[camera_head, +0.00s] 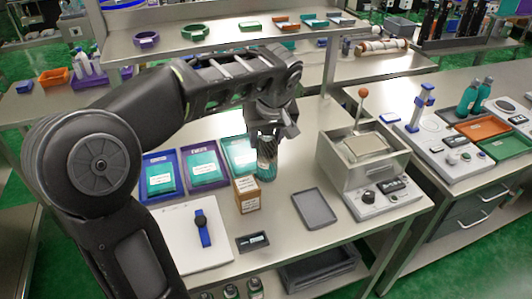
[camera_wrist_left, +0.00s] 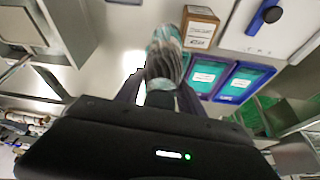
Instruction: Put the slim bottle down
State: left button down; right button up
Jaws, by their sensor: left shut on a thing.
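The slim bottle (camera_head: 267,163) is teal with a dark patterned body. It is upright in the head view, just behind and right of a small brown box (camera_head: 246,195). My left gripper (camera_head: 266,137) comes down over its top and is shut on it. In the left wrist view the bottle (camera_wrist_left: 165,55) extends out from between the fingers of my left gripper (camera_wrist_left: 160,88). The gripper hides the bottle's top. I cannot tell whether its base touches the table (camera_head: 285,220). My right gripper is out of view.
Blue, purple and teal-filled trays (camera_head: 205,165) lie left of the bottle. A grey shallow tray (camera_head: 314,208) and a machine with a red-knobbed lever (camera_head: 363,92) stand to the right. A white board with a blue-strapped watch (camera_head: 203,229) lies in front. Bare table shows between bottle and grey tray.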

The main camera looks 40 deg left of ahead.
pick_arm(q)
notch_tip(320, 180, up, 10)
jog(key=shift+f, duration=0.25)
dwell(0.6)
